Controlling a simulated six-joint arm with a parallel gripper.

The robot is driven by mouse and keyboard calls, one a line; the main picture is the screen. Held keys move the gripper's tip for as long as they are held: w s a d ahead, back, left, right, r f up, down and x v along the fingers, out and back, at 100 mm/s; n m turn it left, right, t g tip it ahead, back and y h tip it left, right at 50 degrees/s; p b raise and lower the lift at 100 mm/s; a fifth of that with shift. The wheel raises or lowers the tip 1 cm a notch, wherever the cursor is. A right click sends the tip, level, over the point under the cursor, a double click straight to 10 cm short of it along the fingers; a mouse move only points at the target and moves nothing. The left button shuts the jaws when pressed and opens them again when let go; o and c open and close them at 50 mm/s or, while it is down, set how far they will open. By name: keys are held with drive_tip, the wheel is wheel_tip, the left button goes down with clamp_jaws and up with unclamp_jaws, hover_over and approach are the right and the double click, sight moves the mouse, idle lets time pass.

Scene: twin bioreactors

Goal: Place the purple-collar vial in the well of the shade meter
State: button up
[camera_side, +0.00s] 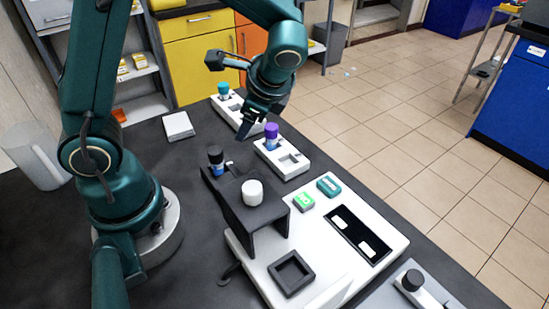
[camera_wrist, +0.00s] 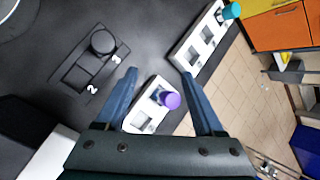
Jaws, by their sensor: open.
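The purple-collar vial (camera_side: 271,131) stands upright in a white two-well holder (camera_side: 291,169); the holder's other well looks empty. In the wrist view the vial's purple top (camera_wrist: 171,101) shows between my two blue fingers, nearer the right one. My gripper (camera_side: 257,124) is open and empty, close to the vial in the side view, and it also shows in the wrist view (camera_wrist: 160,73). A white panel unit (camera_side: 400,243) with a dark screen and a square black frame (camera_side: 292,272) sits at the front; I cannot tell whether this is the shade meter.
A teal-topped vial (camera_side: 224,89) stands in a longer white rack (camera_side: 236,111) behind. A black-topped vial (camera_side: 215,154) is in a dark rack marked 2 and 3, left of the white holder. A black stand (camera_side: 240,222) with a white knob rises in front. A white block (camera_side: 178,126) lies at left.

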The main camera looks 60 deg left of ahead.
sight(270, 127)
drive_tip(key=w+r+n+t+h, duration=0.1)
drive_tip(key=n+h, duration=0.1)
drive_tip(key=n, duration=0.3)
drive_tip(key=w+r+n+t+h, duration=0.1)
drive_tip(key=n, duration=0.4)
drive_tip(key=w+n+t+h, duration=0.1)
drive_tip(key=w+n+h, duration=0.1)
drive_tip(key=n, duration=0.2)
drive_tip(key=shift+r+n+h, duration=0.3)
drive_tip(key=shift+r+n, duration=0.1)
wheel_tip(270, 127, down, 4)
drive_tip(key=shift+d+f, duration=0.1)
drive_tip(key=shift+x, duration=2.45)
clamp_jaws()
